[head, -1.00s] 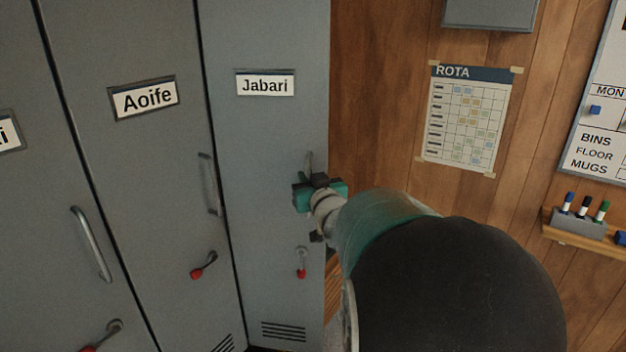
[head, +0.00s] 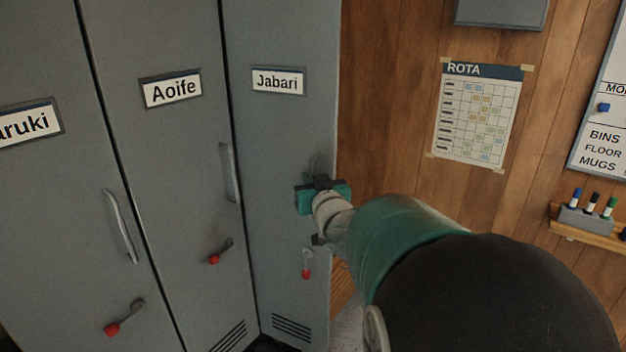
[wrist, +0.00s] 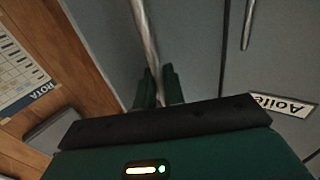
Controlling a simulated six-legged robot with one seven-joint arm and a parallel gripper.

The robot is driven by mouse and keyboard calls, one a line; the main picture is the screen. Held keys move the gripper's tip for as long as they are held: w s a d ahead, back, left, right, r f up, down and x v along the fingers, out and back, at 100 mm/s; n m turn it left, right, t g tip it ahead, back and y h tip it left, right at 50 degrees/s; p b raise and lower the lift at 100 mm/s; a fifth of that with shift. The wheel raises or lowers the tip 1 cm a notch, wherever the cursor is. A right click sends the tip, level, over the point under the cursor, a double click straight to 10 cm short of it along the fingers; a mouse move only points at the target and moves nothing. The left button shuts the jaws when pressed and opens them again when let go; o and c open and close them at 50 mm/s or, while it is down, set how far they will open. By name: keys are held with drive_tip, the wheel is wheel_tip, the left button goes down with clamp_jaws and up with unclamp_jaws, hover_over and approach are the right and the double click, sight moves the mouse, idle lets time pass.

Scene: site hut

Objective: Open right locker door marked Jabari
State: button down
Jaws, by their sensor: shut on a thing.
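The Jabari locker door (head: 285,135) is the grey one at the right end of the row, with a name plate (head: 278,80). Its face looks angled differently from the Aoife door beside it, as if slightly ajar; I cannot tell how far. My gripper (head: 320,184) is shut on the door's upright handle (head: 318,160), at the door's right side. In the wrist view the handle bar (wrist: 145,35) runs down to my fingers (wrist: 160,85). Below the gripper, the red-knobbed lever (head: 307,265) hangs straight down.
The Aoife door (head: 175,150) and another locker door (head: 50,210) stand to the left, with slanted red-knobbed levers. The wood wall (head: 390,110) with a rota sheet (head: 478,115) is at right. A pen shelf (head: 585,228) juts out there.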

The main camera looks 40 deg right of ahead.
drive_tip(key=shift+w+a, duration=0.1)
drive_tip(key=shift+a, duration=0.05)
drive_tip(key=c, duration=1.6)
unclamp_jaws()
drive_tip(key=shift+w, duration=0.1)
drive_tip(key=shift+c, duration=0.2)
